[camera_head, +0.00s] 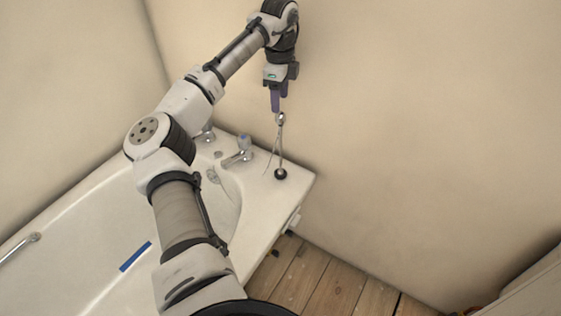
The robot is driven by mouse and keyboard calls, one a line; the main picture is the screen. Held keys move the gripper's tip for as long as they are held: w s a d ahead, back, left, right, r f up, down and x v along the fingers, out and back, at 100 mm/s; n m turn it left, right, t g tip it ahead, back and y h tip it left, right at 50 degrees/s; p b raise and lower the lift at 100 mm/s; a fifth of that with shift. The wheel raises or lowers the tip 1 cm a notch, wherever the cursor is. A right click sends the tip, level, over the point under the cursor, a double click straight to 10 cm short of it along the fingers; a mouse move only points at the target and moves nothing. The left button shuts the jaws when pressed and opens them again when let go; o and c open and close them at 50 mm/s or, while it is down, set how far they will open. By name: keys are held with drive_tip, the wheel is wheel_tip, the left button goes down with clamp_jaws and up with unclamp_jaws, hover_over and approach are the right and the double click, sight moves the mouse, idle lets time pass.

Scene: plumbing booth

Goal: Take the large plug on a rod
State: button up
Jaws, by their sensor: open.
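The large plug on a rod stands upright on the white bath's corner ledge. Its dark round plug (280,174) sits at the bottom, and a thin metal rod rises from it to a small bright top end. My gripper (279,107) points down from above, with its purple fingers right at the rod's top end. The gripper is open. Whether the fingers touch the rod or only stand close over it, I cannot tell at this size.
The bath (296,190) fills the left and middle. A tap (240,150) stands left of the rod, and another is partly behind my arm. A thin line runs beside the rod. A blue strip (135,257) lies on the bath. Walls close in behind; wooden floor (330,280) shows at lower right.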

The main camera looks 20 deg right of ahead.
sight(281, 113)
drive_tip(key=shift+s+d+f+p, duration=0.1)
drive_tip(key=shift+f+p, duration=0.15)
drive_tip(key=shift+f, duration=1.4)
drive_tip(key=shift+s+d+f+p, duration=0.1)
drive_tip(key=shift+f+p, duration=0.15)
drive_tip(key=shift+f, duration=1.35)
clamp_jaws()
